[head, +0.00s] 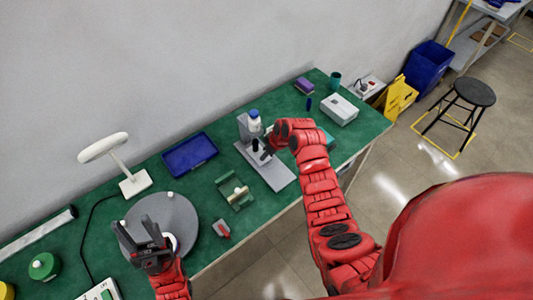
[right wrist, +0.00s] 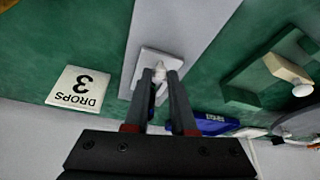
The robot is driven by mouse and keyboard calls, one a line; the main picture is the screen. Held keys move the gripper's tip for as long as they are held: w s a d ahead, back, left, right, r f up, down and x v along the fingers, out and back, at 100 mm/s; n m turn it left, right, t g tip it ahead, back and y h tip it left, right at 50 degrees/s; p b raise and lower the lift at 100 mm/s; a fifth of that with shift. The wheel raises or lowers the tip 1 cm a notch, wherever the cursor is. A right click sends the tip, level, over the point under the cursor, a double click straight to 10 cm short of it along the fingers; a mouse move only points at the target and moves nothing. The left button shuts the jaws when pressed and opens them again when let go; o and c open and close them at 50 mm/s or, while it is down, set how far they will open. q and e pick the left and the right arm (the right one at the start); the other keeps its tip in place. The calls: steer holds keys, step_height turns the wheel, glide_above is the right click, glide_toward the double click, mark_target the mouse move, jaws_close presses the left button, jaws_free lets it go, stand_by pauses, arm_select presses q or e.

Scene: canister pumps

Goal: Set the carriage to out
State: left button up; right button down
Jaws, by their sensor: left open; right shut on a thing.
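The pump stand (head: 243,128) is on the green bench, with a white, blue-capped bottle on its grey column and a flat grey base plate (head: 279,174) in front. In the right wrist view, a pale square carriage (right wrist: 146,62) with a small white knob (right wrist: 160,66) sits on the grey base strip (right wrist: 205,20). My right gripper (right wrist: 160,75) is shut on the knob. In the head view, my right gripper (head: 266,152) is low at the stand and hides part of it. My left gripper (head: 147,238) is open and empty over the round grey turntable.
The turntable (head: 181,211), a green holder (head: 235,192), a small red item (head: 222,228), a blue tray (head: 189,153) and a white lamp (head: 133,181) stand left of the pump. A white box (head: 340,108) is at right.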

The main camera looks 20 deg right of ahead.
steer(key=shift+d, duration=0.1)
stand_by(0.4)
steer(key=shift+s+d, duration=0.15)
steer(key=shift+s, duration=0.15)
steer(key=s+d, duration=0.1)
steer(key=s, duration=0.2)
steer(key=s+d+b, duration=0.1)
steer(key=s, duration=0.2)
steer(key=s+d, duration=0.1)
steer(key=s, duration=0.3)
steer(key=shift+d, duration=0.25)
steer(key=c, duration=1)
jaws_free()
steer(key=shift+o, duration=1.3)
steer(key=shift+s, duration=0.15)
steer(key=shift+b, duration=0.3)
